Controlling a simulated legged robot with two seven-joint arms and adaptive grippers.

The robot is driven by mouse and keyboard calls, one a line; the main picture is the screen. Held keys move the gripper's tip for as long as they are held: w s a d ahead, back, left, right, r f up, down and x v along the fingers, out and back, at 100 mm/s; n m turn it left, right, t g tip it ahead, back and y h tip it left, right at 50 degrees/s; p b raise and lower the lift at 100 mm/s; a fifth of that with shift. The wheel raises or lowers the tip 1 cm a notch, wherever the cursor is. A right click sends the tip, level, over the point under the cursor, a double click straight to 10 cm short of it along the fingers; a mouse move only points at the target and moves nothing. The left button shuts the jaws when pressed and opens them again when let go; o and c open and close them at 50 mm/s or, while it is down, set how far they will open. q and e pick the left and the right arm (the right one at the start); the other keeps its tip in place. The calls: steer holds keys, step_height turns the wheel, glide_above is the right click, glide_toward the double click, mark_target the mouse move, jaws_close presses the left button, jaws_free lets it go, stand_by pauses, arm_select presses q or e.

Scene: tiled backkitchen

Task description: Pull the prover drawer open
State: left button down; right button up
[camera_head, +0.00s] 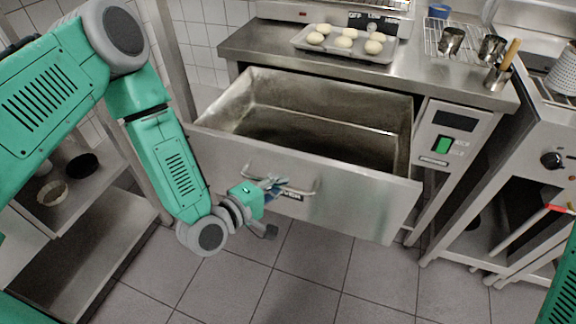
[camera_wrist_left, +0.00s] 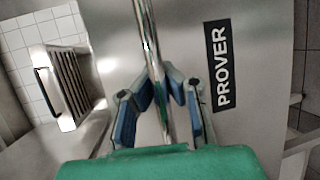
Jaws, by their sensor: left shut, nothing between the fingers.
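The prover drawer (camera_head: 345,205) is a steel drawer standing well out from under the counter, its inside showing bare and empty. Its bar handle (camera_head: 306,191) runs across the front face. In the left wrist view the handle (camera_wrist_left: 145,30) runs down the picture beside the black PROVER label (camera_wrist_left: 221,66). My left gripper (camera_head: 272,186) is at the left part of the handle. In the left wrist view its blue-padded fingers (camera_wrist_left: 160,80) are shut, with their tips at the bar, which crosses between them in the picture. My right gripper is out of view.
A tray (camera_head: 345,48) of dough balls sits on the steel counter (camera_head: 270,45) above the drawer. A control panel (camera_head: 445,140) with a green switch is right of the drawer. A shelf unit (camera_head: 100,195) stands at left. The tiled floor (camera_head: 310,270) before the drawer is clear.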

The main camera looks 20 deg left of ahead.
arm_select(q)
steer(key=shift+s+a+r, duration=0.1)
steer(key=shift+s+a, duration=0.05)
steer(key=shift+s, duration=0.7)
steer(key=c, duration=1.6)
jaws_free()
steer(key=shift+o, duration=0.2)
steer(key=shift+s+a, duration=0.1)
steer(key=shift+a, duration=0.05)
steer(key=v, duration=1.2)
